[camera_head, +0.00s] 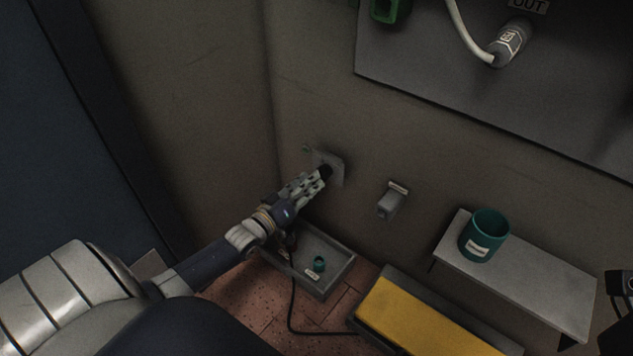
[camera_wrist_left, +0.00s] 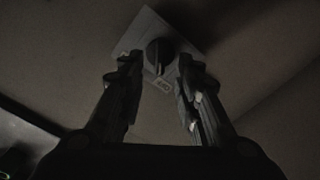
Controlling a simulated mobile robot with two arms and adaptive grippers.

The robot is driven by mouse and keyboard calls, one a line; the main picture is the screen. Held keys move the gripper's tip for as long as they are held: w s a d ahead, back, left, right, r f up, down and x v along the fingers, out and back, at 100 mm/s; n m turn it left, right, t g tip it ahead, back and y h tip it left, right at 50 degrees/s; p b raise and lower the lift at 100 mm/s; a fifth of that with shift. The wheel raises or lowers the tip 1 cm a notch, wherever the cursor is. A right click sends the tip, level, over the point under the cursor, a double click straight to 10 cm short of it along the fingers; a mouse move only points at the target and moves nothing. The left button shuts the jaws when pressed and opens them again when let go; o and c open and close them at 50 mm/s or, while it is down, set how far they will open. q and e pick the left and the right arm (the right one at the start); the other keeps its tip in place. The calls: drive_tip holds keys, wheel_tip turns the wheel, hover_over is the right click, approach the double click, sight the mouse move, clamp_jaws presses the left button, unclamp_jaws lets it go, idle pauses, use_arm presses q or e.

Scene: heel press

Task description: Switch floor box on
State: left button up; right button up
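The grey floor box (camera_head: 335,282) sits on the tiled floor by the wall, with a small green round control (camera_head: 318,263) and a pale label on it. My left arm passes over its left part and hides some of it. My left gripper (camera_head: 322,175) is above and behind the box, at a square wall plate (camera_head: 336,160) with a dark knob (camera_head: 326,171). In the left wrist view, the left gripper (camera_wrist_left: 158,75) is open, with its fingers apart on either side of the dark knob (camera_wrist_left: 158,55). I cannot tell whether they touch it.
A small grey wall box (camera_head: 391,203) is right of the plate. A shelf (camera_head: 540,273) holds a green cup (camera_head: 485,236). A yellow-topped block (camera_head: 420,322) stands below. A black cable (camera_head: 291,310) runs along the floor. A dark part at the right edge may be mine.

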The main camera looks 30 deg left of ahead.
sight(323, 173)
use_arm(q)
drive_tip(key=shift+w+d+b, duration=0.15)
drive_tip(key=shift+w+b, duration=0.45)
drive_tip(key=shift+w, duration=1.3)
drive_tip(key=shift+c, duration=0.2)
clamp_jaws()
